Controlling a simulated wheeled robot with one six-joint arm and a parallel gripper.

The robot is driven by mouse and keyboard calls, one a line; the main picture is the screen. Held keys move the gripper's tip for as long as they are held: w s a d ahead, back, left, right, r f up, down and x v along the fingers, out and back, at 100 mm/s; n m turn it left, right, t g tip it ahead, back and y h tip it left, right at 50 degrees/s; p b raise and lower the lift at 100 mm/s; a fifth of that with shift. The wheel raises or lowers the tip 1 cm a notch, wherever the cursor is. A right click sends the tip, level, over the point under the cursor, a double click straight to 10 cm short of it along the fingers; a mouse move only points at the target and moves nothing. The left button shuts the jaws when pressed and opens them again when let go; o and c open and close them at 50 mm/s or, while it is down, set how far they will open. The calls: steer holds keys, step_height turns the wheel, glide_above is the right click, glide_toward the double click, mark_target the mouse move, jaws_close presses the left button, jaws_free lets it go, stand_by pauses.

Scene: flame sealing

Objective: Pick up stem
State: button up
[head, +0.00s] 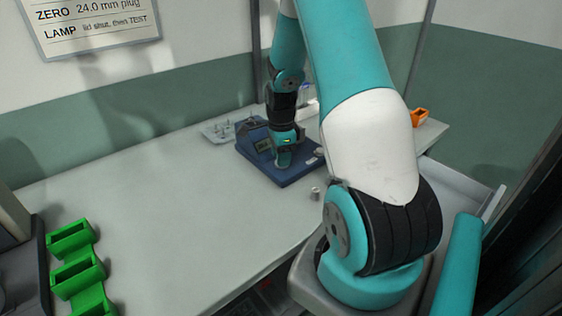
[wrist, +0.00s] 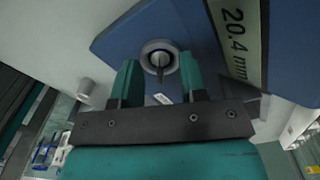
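In the wrist view a dark, thin stem-like piece (wrist: 160,68) sits in a round metal collar (wrist: 151,50) on a blue device (wrist: 115,42). My gripper (wrist: 159,78) is open, with its two teal fingers on either side of that piece. I see a gap on both sides, and cannot tell the depth between fingertips and piece. In the head view my gripper (head: 283,160) is low over the blue device (head: 300,174), and the arm hides the piece there.
A small grey metal cylinder (head: 315,194) stands on the table (head: 150,190) in front of the device. A pale tray (head: 214,133) with several small pieces lies behind left. Green holders (head: 75,268) stand front left, and an orange item (head: 419,117) back right. The table's left middle is clear.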

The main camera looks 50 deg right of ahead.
jaws_close()
stand_by(0.3)
step_height(320, 180, up, 20)
steer(key=b, duration=0.1)
steer(key=shift+a, duration=0.15)
